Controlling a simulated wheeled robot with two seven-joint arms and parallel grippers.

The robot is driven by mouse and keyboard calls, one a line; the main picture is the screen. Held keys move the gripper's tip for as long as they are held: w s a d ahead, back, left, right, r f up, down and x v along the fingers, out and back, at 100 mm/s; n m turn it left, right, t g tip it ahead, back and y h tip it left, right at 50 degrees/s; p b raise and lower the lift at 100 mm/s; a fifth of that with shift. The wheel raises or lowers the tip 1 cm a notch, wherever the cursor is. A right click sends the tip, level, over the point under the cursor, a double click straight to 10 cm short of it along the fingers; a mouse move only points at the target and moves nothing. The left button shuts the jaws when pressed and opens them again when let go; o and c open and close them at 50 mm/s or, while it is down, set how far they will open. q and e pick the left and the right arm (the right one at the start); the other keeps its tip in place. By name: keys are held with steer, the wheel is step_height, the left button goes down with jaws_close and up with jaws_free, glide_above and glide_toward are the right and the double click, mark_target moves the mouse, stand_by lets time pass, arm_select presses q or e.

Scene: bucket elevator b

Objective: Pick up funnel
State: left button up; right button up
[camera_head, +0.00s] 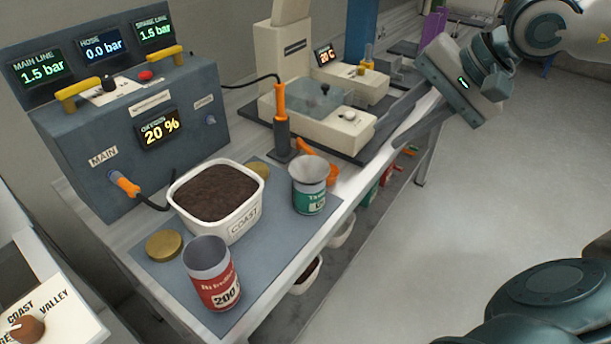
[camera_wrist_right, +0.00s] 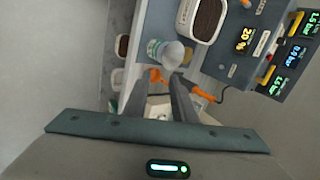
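A pale grey, cone-like funnel (camera_head: 309,168) appears to sit in the mouth of a green-labelled can (camera_head: 310,199) at the right end of the blue-grey mat. It also shows in the wrist view (camera_wrist_right: 171,54), just beyond the fingertips. My right gripper (camera_head: 380,136) is open and empty, to the right of the funnel and apart from it. Its two dark fingers show in the wrist view (camera_wrist_right: 158,82) with a clear gap between them. My left gripper is not in view.
A white tub of dark soil (camera_head: 235,222) and a red can (camera_head: 213,282) stand on the mat. An orange-handled tool (camera_head: 281,105) stands upright behind the funnel, near a beige device (camera_head: 335,129). A grey control box (camera_head: 90,150) is at left. Open floor lies right.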

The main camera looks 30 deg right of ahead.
steer(key=shift+a, duration=0.1)
